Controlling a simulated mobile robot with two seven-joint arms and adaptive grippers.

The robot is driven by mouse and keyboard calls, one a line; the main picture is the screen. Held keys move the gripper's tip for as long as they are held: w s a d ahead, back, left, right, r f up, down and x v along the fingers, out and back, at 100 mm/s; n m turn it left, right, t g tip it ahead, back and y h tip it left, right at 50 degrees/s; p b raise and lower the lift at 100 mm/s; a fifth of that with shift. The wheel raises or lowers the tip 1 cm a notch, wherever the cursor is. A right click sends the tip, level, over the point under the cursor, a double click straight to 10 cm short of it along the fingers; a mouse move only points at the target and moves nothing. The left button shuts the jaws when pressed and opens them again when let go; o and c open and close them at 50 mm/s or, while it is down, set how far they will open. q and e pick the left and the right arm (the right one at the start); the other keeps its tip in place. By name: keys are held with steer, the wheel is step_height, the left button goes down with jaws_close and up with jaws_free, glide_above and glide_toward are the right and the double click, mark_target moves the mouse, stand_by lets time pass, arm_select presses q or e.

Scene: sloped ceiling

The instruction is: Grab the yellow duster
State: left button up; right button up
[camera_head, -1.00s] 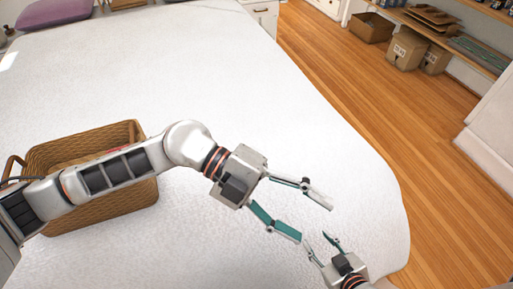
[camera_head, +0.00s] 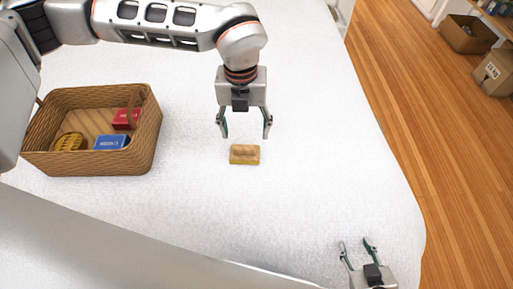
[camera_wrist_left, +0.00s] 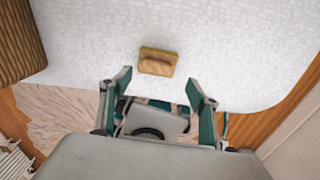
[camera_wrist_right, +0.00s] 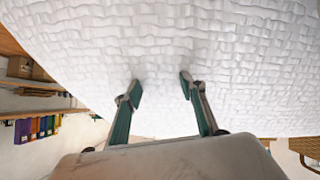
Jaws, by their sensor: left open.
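The yellow duster (camera_head: 244,154) is a small block with a wooden-looking top, lying on the white bed-like surface (camera_head: 300,180). It also shows in the left wrist view (camera_wrist_left: 158,61), just beyond the fingertips. My left gripper (camera_head: 245,132) is open and empty, pointing at the duster from above it in the head view, with a small gap between. In the left wrist view its fingers (camera_wrist_left: 160,85) stand on either side of the duster's line. My right gripper (camera_head: 357,243) is open and empty at the lower right, away from the duster; its fingers (camera_wrist_right: 157,82) face bare white cover.
A wicker basket (camera_head: 90,161) stands to the left, holding a red box (camera_head: 126,118), a blue box (camera_head: 111,142) and a round yellow item (camera_head: 70,142). The surface around the duster is clear. Its edge drops to wooden floor (camera_head: 420,120) at the right.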

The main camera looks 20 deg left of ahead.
mark_target(244, 147)
arm_select(q)
steer(key=shift+a+f, duration=0.25)
steer(key=shift+f, duration=0.9)
steer(key=f, duration=0.2)
steer(key=f+b, duration=0.1)
steer(key=f, duration=0.2)
steer(key=shift+s+f, duration=0.2)
steer(key=shift+f, duration=0.1)
steer(key=shift+r, duration=0.1)
steer(key=c, duration=1.2)
